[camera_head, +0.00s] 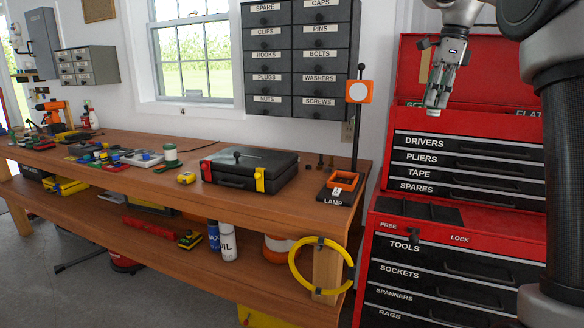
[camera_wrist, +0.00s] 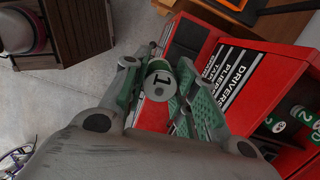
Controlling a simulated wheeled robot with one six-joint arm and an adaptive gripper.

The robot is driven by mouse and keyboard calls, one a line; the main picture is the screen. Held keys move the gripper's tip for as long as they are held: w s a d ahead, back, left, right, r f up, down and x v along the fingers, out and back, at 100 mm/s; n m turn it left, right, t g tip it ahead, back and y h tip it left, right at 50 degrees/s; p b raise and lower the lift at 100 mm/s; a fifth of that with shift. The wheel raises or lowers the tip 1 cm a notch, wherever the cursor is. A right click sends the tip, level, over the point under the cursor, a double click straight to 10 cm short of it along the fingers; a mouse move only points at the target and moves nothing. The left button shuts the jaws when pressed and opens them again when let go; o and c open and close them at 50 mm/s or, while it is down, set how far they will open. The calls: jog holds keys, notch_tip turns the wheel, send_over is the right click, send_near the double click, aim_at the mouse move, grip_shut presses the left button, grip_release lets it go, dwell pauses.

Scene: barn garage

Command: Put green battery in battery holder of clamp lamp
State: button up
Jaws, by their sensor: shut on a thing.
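My gripper (camera_head: 440,84) is high in front of the red tool chest. The clamp lamp stands at the right end of the workbench, left of and below my gripper. It has an orange and white head (camera_head: 359,92) on a black pole. Its orange battery holder (camera_head: 343,181) sits on a dark base marked "LAMP". The holder's inside is too small to read clearly.
The red tool chest (camera_head: 450,228) has labelled black drawers. More green batteries (camera_wrist: 275,121) lie in its red top in the wrist view. A black case (camera_head: 247,168) lies on the workbench (camera_head: 275,205) left of the lamp. Small bolts stand between them. A yellow hose hangs at the bench's end.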

jog(key=w+a+f+n+g, duration=0.15)
jog(key=f+n, duration=0.35)
jog(key=f, duration=0.6)
jog(key=w+a+f+n, duration=0.1)
jog(key=a+f+n, duration=0.25)
jog(key=f, duration=0.85)
jog(key=s+f+n, duration=0.3)
jog(key=f+n, duration=0.1)
jog(key=f, duration=0.3)
jog(key=s+a+f+n+h, duration=0.1)
jog(key=s+f+n, duration=0.1)
jog(key=f+n, duration=0.2)
jog(key=s+a+f+n, duration=0.1)
jog(key=s+f+n, duration=0.2)
jog(key=f, duration=0.8)
jog(key=shift+s+a+n+g+h, duration=0.25)
jog(key=shift+s+n+g+h, duration=0.15)
jog(key=shift+n, duration=0.55)
